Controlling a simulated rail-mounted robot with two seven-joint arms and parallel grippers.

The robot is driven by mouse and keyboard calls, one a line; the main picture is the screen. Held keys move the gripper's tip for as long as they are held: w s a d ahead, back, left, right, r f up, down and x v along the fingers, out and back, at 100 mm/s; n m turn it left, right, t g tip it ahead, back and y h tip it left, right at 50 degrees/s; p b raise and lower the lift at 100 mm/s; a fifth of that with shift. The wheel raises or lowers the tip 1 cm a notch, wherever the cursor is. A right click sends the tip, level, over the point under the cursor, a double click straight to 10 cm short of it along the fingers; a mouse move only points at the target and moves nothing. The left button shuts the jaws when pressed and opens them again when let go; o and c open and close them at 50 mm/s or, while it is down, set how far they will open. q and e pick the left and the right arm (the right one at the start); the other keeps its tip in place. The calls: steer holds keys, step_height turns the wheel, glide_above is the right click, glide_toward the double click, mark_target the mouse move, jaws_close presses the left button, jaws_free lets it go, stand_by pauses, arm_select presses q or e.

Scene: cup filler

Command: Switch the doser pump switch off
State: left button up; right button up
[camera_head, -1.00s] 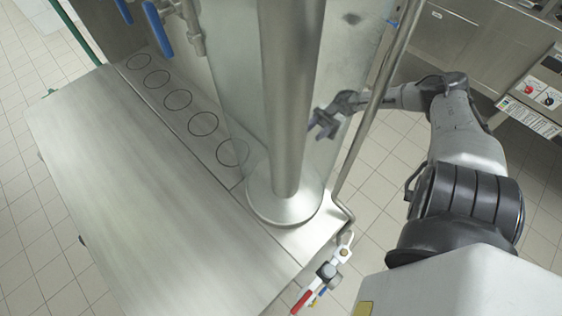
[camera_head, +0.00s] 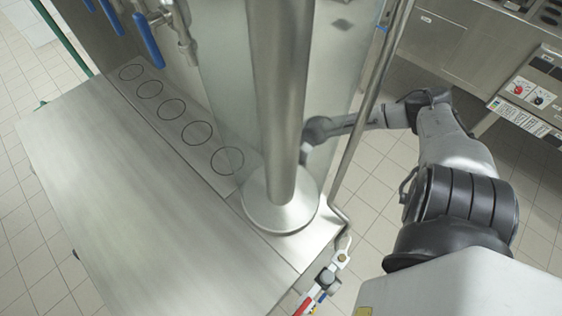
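A control panel (camera_head: 528,92) stands at the upper right, with a red knob (camera_head: 519,88) and a black knob (camera_head: 540,98) on it. The labels are too small to read, so I cannot tell which one, if either, is the doser pump switch. My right gripper (camera_head: 306,152) is far left of this panel, just beside the round steel column. Its fingers are mostly hidden by the column, and whether they are open cannot be seen. My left gripper is out of view.
The steel column (camera_head: 278,100) rises from the steel filler table (camera_head: 130,200). A clear panel and a thin slanted rod (camera_head: 372,100) stand beside my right arm. Blue-handled valves (camera_head: 147,40) are at the upper left, a red-handled valve (camera_head: 303,306) at the bottom. Tiled floor is open right of the table.

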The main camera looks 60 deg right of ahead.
steer(key=shift+a, duration=0.1)
steer(key=shift+c, duration=0.2)
jaws_close()
